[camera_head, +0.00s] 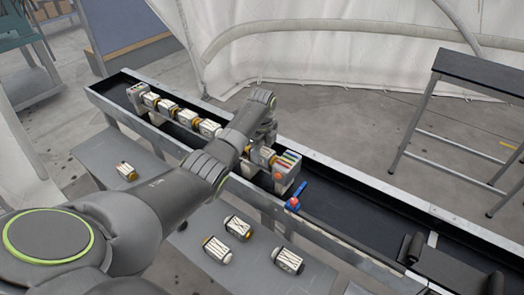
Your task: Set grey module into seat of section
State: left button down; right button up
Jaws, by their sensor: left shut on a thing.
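The section (286,168) lies in a long black trough, as a row with a grey end block bearing coloured stripes. Several grey-white modules with brass-coloured ends, such as one module (188,118), sit along it to the left. My left gripper (264,143) is over the row, just left of the striped end block. It is shut on a module that is mostly hidden by the gripper and arm. I cannot tell whether that module touches its seat. My right gripper is not in view.
Loose modules lie on grey benches in front: one module (126,171) at left and three lower right, including one module (288,260). A blue-and-red fitting (296,197) is at the trough's near edge. A dark table (480,75) stands at right.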

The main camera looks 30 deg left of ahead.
pick_arm(q)
jog(key=c, duration=1.1)
grip_release()
jog(key=shift+f, duration=0.1)
jog(key=shift+o, duration=1.4)
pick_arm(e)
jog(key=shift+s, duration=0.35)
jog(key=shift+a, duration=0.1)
